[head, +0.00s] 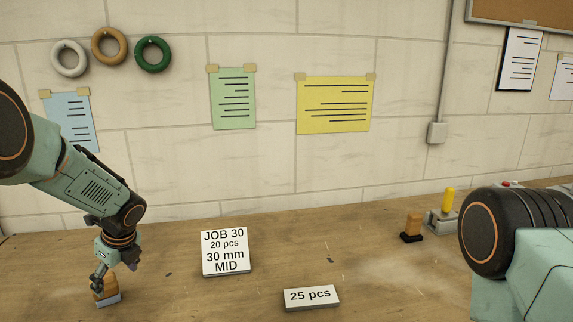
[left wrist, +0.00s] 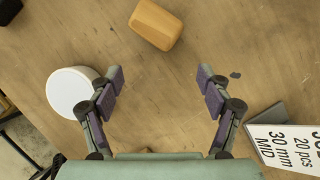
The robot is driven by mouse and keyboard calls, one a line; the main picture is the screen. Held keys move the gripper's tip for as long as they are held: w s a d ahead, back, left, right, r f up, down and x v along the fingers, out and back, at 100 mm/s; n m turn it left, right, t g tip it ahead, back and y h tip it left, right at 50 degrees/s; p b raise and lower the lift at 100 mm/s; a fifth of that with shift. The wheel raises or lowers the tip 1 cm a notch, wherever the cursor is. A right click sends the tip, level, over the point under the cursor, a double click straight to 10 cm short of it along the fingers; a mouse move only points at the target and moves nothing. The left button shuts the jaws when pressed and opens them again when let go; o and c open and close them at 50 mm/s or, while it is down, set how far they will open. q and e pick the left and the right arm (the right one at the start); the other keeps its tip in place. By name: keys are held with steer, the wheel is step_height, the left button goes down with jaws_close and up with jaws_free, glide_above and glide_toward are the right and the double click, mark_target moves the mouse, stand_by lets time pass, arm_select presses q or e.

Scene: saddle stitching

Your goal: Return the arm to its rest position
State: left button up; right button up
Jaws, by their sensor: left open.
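My left arm comes in from the left in the head view. Its gripper (head: 113,277) points down over the left part of the wooden bench (head: 180,290). In the left wrist view the two fingers of the left gripper (left wrist: 160,88) are wide apart with only bare bench between them. A wooden-coloured block (left wrist: 157,24) lies beyond the fingertips, clear of them.
A white round object (left wrist: 70,94) stands beside the left finger in the wrist view. A JOB 30 card (head: 225,252) and a 25 pcs card (head: 311,297) stand on the bench.

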arm_select(q)
steer(key=s+d+n+p, duration=0.2)
steer(key=s+d, duration=0.4)
steer(key=d, duration=0.3)
steer(key=shift+s+g+p, duration=0.2)
steer(key=shift+g+p, duration=0.2)
steer(key=shift+p, duration=0.15)
steer(key=shift+d+f, duration=0.15)
